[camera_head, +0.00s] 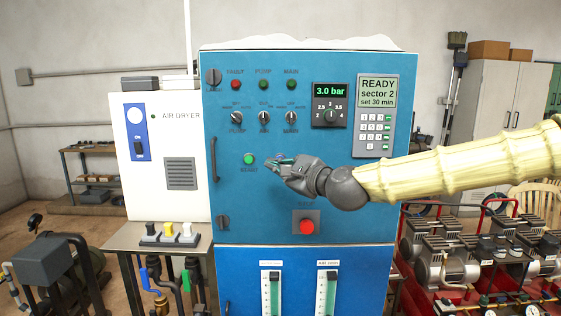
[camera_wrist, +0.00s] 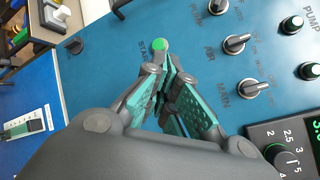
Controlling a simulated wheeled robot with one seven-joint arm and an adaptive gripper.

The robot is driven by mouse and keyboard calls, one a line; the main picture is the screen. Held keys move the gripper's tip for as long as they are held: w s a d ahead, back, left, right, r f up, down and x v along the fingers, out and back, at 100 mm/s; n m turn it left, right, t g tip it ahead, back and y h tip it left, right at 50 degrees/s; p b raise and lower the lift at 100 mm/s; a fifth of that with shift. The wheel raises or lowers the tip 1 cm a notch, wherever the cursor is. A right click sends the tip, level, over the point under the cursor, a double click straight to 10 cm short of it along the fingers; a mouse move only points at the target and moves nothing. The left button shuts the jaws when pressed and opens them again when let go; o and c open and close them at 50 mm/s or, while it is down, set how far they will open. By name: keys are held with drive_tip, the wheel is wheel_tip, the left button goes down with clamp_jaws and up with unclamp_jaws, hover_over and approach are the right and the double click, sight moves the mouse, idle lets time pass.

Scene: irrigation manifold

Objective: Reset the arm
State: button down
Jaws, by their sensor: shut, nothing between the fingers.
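My gripper (camera_head: 270,163) is shut and empty in front of the blue control cabinet (camera_head: 300,268), just right of the green START button (camera_head: 249,159). My arm (camera_head: 450,168) reaches in from the right. In the wrist view the fingertips (camera_wrist: 164,68) appear close beside the green START button (camera_wrist: 159,45); I cannot tell whether they touch it. The display (camera_head: 377,92) reads READY, sector 2, set 30 min. The pressure readout (camera_head: 330,91) shows 3.0 bar.
The red button (camera_head: 306,227) sits below my wrist. Selector knobs (camera_head: 264,118) are above my gripper. A white air dryer box (camera_head: 150,180) stands to the left. Compressors (camera_head: 450,265) stand at the right, near a grey locker (camera_head: 500,110). Open air lies in front of the cabinet.

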drive_tip(key=s+f+n+g+h, duration=0.2)
drive_tip(key=s+f+n+g, duration=0.1)
drive_tip(key=f, duration=2.1)
drive_tip(key=s+d+f+n+g+h, duration=0.15)
drive_tip(key=s+f, duration=0.25)
drive_tip(key=f, duration=0.5)
drive_tip(key=s+d+f+n+g+b, duration=0.15)
drive_tip(key=s+f, duration=0.25)
drive_tip(key=f, duration=0.4)
drive_tip(key=s+d+f+n+g+h, duration=0.1)
drive_tip(key=s+f+n, duration=0.1)
drive_tip(key=s+f, duration=0.5)
drive_tip(key=s+d+f+n+g+h, duration=0.2)
drive_tip(key=s+d+f, duration=0.4)
drive_tip(key=s, duration=0.4)
drive_tip(key=s+d+f+n+g+h, duration=0.2)
drive_tip(key=s+d+f+n, duration=0.2)
drive_tip(key=s+d+f, duration=0.3)
drive_tip(key=s+d+f+n+g+h, duration=0.2)
drive_tip(key=s+d+f+n, duration=0.2)
drive_tip(key=s+f, duration=0.6)
drive_tip(key=s+d, duration=0.2)
drive_tip(key=s, duration=0.2)
drive_tip(key=shift+s+d+f+g+b, duration=0.2)
drive_tip(key=shift+s+f+g+b, duration=0.05)
drive_tip(key=shift+g+b, duration=0.15)
